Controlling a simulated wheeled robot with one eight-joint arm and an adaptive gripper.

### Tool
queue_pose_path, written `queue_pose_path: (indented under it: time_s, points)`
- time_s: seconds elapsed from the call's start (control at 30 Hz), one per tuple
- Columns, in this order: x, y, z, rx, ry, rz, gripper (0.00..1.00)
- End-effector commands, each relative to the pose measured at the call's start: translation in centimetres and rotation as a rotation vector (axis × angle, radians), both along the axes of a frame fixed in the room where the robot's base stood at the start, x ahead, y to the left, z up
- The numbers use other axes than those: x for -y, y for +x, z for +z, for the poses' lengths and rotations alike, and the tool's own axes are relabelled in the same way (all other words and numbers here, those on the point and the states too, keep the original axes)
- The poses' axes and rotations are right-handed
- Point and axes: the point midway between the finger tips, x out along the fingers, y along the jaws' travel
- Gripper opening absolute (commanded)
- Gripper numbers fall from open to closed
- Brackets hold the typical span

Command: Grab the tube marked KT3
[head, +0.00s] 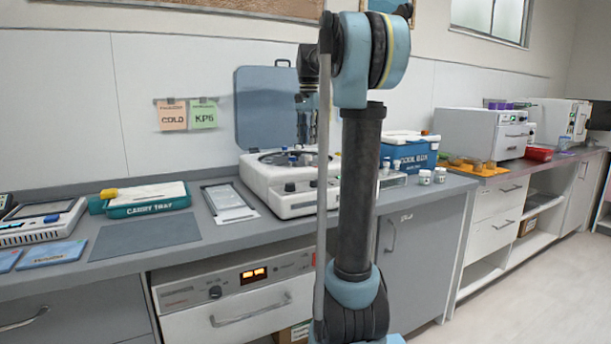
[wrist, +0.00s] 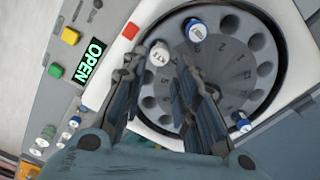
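In the wrist view a white-capped tube (wrist: 160,53) stands in the centrifuge rotor (wrist: 225,70); the marking on its cap is small, and I cannot surely read it as KT3. My gripper (wrist: 169,62) is open above the rotor, its two fingers apart. The white cap shows between the fingertips, closer to the left finger; I see no grip on it. Two blue-capped tubes stand in the rotor, one at the top (wrist: 197,30) and one at the right (wrist: 242,122). In the head view my gripper (head: 305,105) hangs over the open centrifuge (head: 275,198).
The raised centrifuge lid (head: 265,105) stands behind. A green OPEN display (wrist: 91,61) and buttons are on the centrifuge's panel. A carry tray (head: 146,207) stands left, a blue cooler box (head: 415,158) and small white-capped vials (head: 425,177) right. The grey mat (head: 145,237) is bare.

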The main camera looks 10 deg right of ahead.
Motion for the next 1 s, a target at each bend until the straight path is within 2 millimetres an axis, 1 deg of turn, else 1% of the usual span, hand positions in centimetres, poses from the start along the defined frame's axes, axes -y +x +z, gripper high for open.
queue_pose_path:
  time_s: [0.03, 0.1, 0.37, 0.6, 0.7, 0.83, 1.0]
  points:
    - [0.0, 0.0, -0.7, 0.0, 0.0, 0.0, 0.27]
    - [0.0, 0.0, -1.6, 0.0, 0.0, 0.0, 0.27]
    - [0.0, 0.0, -3.1, 0.0, 0.0, 0.0, 0.27]
    - [0.1, -0.1, -6.2, 0.0, 0.0, 0.0, 0.27]
    - [0.1, -0.1, -7.2, 0.0, 0.0, 0.0, 0.27]
    - [0.1, -0.1, -7.7, 0.0, 0.0, 0.0, 0.27]
    - [0.1, -0.1, -7.7, 0.0, 0.0, 0.0, 0.27]
